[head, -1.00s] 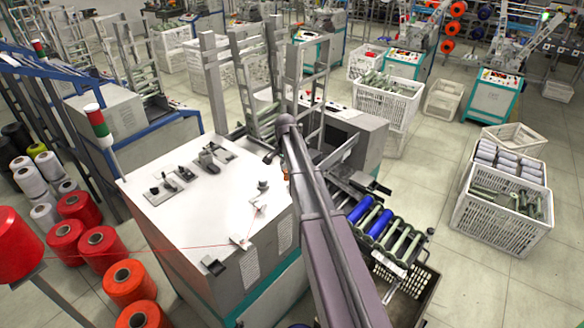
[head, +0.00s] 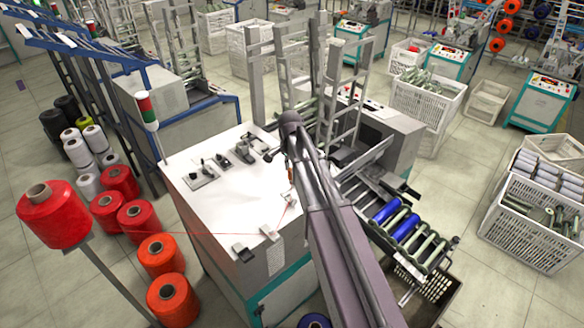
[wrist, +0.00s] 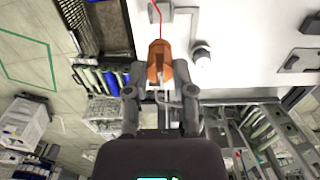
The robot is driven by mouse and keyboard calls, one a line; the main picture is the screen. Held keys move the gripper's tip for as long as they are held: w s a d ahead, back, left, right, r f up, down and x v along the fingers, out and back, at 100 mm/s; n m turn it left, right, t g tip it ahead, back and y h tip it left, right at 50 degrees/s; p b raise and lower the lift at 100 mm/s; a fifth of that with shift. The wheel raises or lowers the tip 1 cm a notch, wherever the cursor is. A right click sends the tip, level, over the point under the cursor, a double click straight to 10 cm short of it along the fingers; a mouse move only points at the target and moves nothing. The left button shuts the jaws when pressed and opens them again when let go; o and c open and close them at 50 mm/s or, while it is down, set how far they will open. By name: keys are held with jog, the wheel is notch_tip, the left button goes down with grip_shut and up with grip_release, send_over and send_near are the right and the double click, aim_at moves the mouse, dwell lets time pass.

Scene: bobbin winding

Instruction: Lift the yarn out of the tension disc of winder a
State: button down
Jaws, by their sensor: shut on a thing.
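In the wrist view my gripper (wrist: 160,78) is shut on a small orange piece (wrist: 159,55). Red yarn (wrist: 156,14) runs from the top of this piece to a small bracket (wrist: 182,9) on the white machine top. A round post (wrist: 201,55), possibly the tension disc, stands right of the orange piece, apart from it. In the head view my arm hides most of the gripper; the orange piece (head: 290,174) shows beside it. Red yarn (head: 190,234) runs from the red cone (head: 53,215) across the white top (head: 222,195) and past a bracket (head: 269,233).
Several small fixtures (head: 243,152) stand on the white top. A signal lamp (head: 148,110) rises at its left corner. Metal ladder frames (head: 345,95) stand behind. A rack with blue rollers (head: 386,210) lies right of my arm. White crates (head: 525,225) stand further right.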

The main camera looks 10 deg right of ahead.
aim_at(291, 178)
jog(key=shift+f, duration=0.1)
notch_tip(291, 178, down, 7)
jog(key=b, duration=0.7)
jog(key=shift+f+b, duration=1.85)
jog(key=shift+b, duration=0.1)
jog(key=shift+r, duration=0.2)
dwell(0.5)
jog(key=shift+r+p, duration=1.35)
jog(key=shift+p, duration=0.2)
jog(key=shift+r, duration=0.2)
jog(key=shift+r+p, duration=1.25)
jog(key=shift+p, duration=0.2)
